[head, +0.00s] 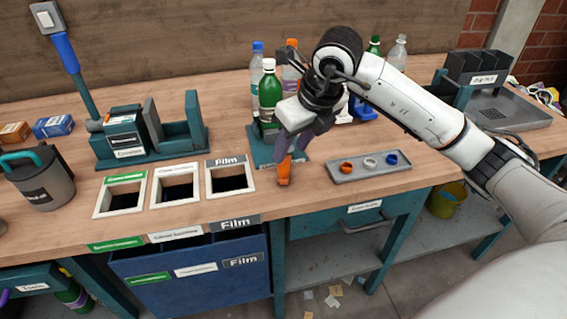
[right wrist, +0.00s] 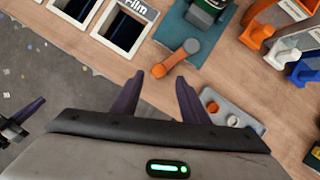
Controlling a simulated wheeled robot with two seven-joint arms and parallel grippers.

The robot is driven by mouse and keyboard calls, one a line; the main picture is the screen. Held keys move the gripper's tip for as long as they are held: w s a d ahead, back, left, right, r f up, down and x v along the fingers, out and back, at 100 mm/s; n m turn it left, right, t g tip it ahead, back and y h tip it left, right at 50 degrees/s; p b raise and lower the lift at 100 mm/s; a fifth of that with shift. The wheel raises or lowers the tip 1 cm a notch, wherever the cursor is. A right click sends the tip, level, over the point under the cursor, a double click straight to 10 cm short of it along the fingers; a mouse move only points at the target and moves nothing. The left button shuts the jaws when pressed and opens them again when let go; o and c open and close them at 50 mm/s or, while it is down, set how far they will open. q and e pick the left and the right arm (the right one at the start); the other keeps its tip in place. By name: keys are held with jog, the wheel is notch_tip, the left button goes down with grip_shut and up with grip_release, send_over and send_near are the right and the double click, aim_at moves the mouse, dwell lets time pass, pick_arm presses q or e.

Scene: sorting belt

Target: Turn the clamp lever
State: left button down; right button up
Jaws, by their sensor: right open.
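The orange clamp lever (head: 284,172) sits at the front of a teal plate (head: 262,150) and points toward the bench's front edge. In the right wrist view the lever (right wrist: 176,59) lies ahead of the fingers, apart from them, with a grey pivot end on the plate. A green bottle (head: 269,90) with a white cap stands upright behind it on the plate. My right gripper (head: 291,143) is open and empty above the lever, partly covering it in the head view. A purple finger at the left edge of the right wrist view appears to be my left gripper (right wrist: 22,115).
Three framed openings (head: 176,187) lie left of the lever, the nearest marked Film. A grey tray (head: 370,176) with orange, white and blue rings lies to the right. More bottles (head: 397,53) stand behind. A teal machine (head: 125,145) stands at the left.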

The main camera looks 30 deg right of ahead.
aim_at(284, 163)
jog(key=x, duration=0.7)
jog(key=shift+a+f, duration=0.1)
jog(key=shift+f, duration=0.1)
grip_shut()
